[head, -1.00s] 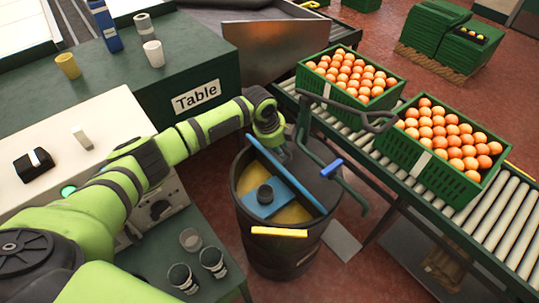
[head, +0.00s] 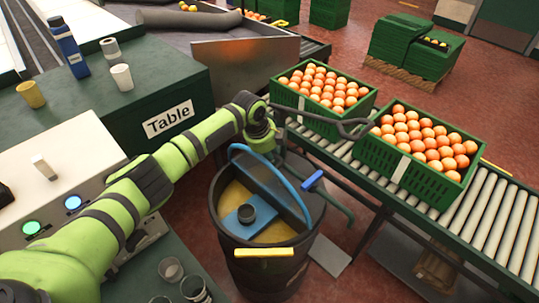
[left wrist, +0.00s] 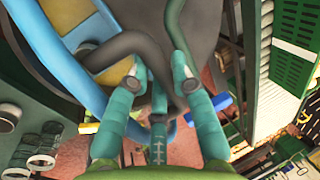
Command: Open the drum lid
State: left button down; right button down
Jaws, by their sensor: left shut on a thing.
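The dark drum (head: 262,275) stands in the middle of the head view, yellow inside. The grey lid part with a blue curved rim (head: 285,183) is tilted up across the drum's far right side. My left gripper (head: 272,145) is at its upper edge. In the left wrist view its teal fingers (left wrist: 157,80) are shut around a dark curved handle (left wrist: 185,90) by the lid's grey face (left wrist: 190,25). The fingers partly hide the handle. My right gripper does not show.
A dark curved bar (head: 330,127) and a blue-gripped bar (head: 313,180) stand between drum and roller conveyor (head: 480,222). Orange-filled green crates (head: 428,178) sit on the conveyor. A table with cups (head: 185,88) and a control panel (head: 60,175) are at left.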

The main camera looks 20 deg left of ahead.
pick_arm(q)
jog(key=shift+w+r, duration=0.1)
jog(key=shift+r, duration=0.1)
jog(key=c, duration=1.3)
grip_release()
jog(key=shift+f, duration=0.1)
jog(key=v, duration=1.2)
